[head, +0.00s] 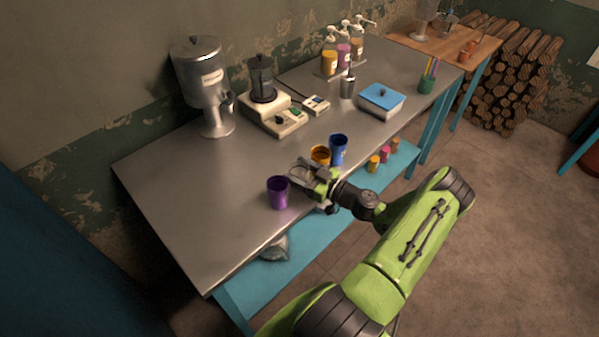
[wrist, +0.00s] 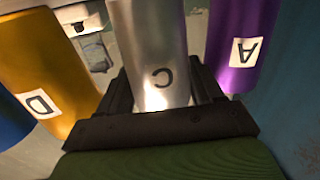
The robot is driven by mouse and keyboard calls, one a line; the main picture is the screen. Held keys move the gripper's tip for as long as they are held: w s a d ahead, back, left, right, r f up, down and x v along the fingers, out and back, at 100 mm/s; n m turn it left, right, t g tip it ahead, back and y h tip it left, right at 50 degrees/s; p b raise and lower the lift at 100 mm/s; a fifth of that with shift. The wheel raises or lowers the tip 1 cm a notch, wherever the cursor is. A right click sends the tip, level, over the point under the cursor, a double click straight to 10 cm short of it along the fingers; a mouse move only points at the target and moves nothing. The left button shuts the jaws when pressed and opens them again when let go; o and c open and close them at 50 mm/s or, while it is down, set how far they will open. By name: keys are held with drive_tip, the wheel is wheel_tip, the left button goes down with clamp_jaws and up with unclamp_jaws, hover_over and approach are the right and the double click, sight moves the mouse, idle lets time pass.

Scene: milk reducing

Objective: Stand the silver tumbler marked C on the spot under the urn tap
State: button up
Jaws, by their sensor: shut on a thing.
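The silver tumbler marked C (wrist: 152,45) is between the fingers of my gripper (wrist: 160,90), which is shut on it, in the wrist view. In the head view my gripper (head: 309,180) is over the front of the steel table, with the tumbler mostly hidden at it. Whether the tumbler touches the table is unclear. The silver urn (head: 203,85) stands at the back left of the table, its tap (head: 226,101) facing right. I cannot make out a marked spot under the tap.
A purple tumbler marked A (head: 278,193) stands left of my gripper. An orange one marked D (head: 320,155) and a blue one (head: 339,149) stand behind it. A cream appliance (head: 272,113) stands right of the urn. The steel table's left part (head: 190,185) is clear.

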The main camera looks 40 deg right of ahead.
drive_tip(key=shift+f, duration=0.1)
drive_tip(key=o, duration=1.2)
drive_tip(key=shift+c, duration=0.2)
drive_tip(key=b+v, duration=0.1)
drive_tip(key=v, duration=1.4)
drive_tip(key=shift+s, duration=0.35)
